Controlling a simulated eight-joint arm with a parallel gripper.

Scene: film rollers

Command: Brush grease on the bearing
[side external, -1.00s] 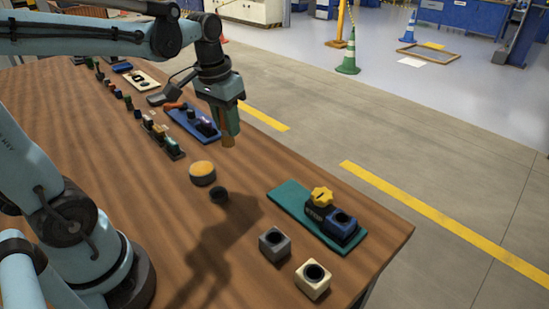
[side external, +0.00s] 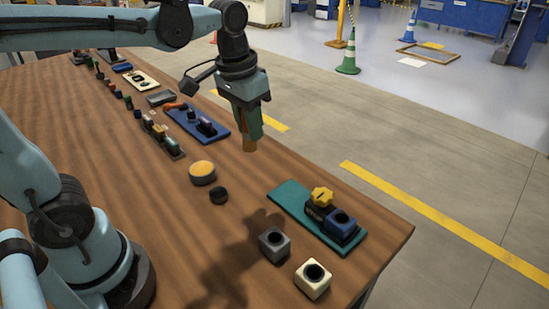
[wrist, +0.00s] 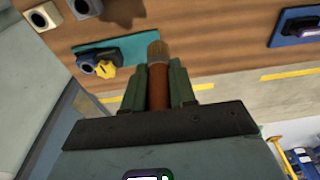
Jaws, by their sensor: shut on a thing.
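My gripper (side external: 247,125) is shut on a brush (side external: 250,145). It hangs above the table, between the blue mat and the teal plate. In the wrist view the brush (wrist: 157,82) has a red-brown handle between the green fingers, with tan bristles pointing away from the wrist. A round tin (side external: 203,172) with a yellow-orange top, perhaps the grease, stands left of the brush. A blue block (side external: 341,224) with a round dark bore sits on the teal plate (side external: 289,198), beside a yellow knob (side external: 321,195). I cannot tell which part is the bearing.
A grey block (side external: 274,243) and a cream block (side external: 313,278), both bored, stand near the front edge. A blue mat (side external: 190,120) with parts lies farther back.

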